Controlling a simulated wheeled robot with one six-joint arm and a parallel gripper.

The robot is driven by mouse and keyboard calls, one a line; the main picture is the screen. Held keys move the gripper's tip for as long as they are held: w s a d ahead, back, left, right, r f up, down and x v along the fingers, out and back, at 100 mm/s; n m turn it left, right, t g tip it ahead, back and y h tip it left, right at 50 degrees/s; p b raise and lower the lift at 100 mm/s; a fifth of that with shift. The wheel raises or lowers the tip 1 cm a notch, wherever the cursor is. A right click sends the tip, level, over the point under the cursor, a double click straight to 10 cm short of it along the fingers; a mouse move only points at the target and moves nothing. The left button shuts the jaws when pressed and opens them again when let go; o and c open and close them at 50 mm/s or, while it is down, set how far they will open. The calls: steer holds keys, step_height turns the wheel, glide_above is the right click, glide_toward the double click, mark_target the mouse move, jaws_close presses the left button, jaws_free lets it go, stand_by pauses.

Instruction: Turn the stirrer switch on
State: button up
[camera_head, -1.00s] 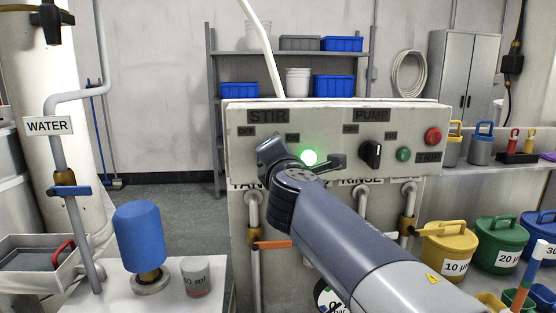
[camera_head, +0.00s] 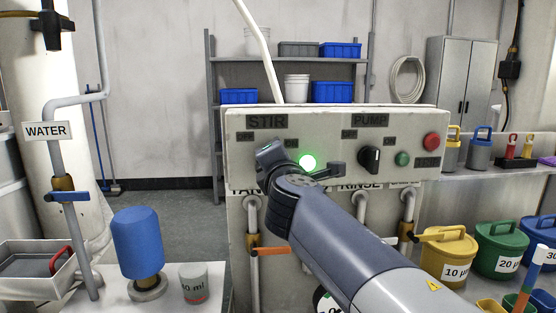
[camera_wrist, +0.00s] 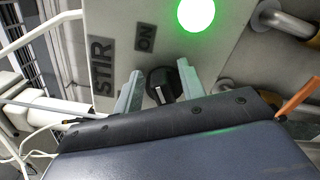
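The stirrer switch is a black round knob (camera_wrist: 163,78) on the panel under the STIR label (camera_head: 267,121). In the wrist view it sits between the two pale fingers of my gripper (camera_wrist: 159,70), which stand apart on either side of it. A small gap shows at the left finger; contact at the right finger is unclear. The knob has a pale mark, but its setting is hard to tell. The ON label (camera_wrist: 146,38) is just beyond the fingertips. A green lamp (camera_head: 308,162) beside the switch is lit. In the head view my wrist hides the knob.
To the right on the panel are the black PUMP knob (camera_head: 370,159), a green button (camera_head: 402,158) and a red button (camera_head: 432,142). Pipes with an orange-handled valve (camera_head: 270,251) run below the panel.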

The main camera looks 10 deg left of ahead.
steer(key=shift+s, duration=0.1)
steer(key=v, duration=1)
steer(key=shift+s+b, duration=0.3)
steer(key=shift+b, duration=0.1)
steer(key=shift+w, duration=0.15)
steer(key=p+x, duration=0.1)
steer(key=x, duration=0.9)
steer(key=shift+w, duration=0.3)
steer(key=shift+s, duration=0.1)
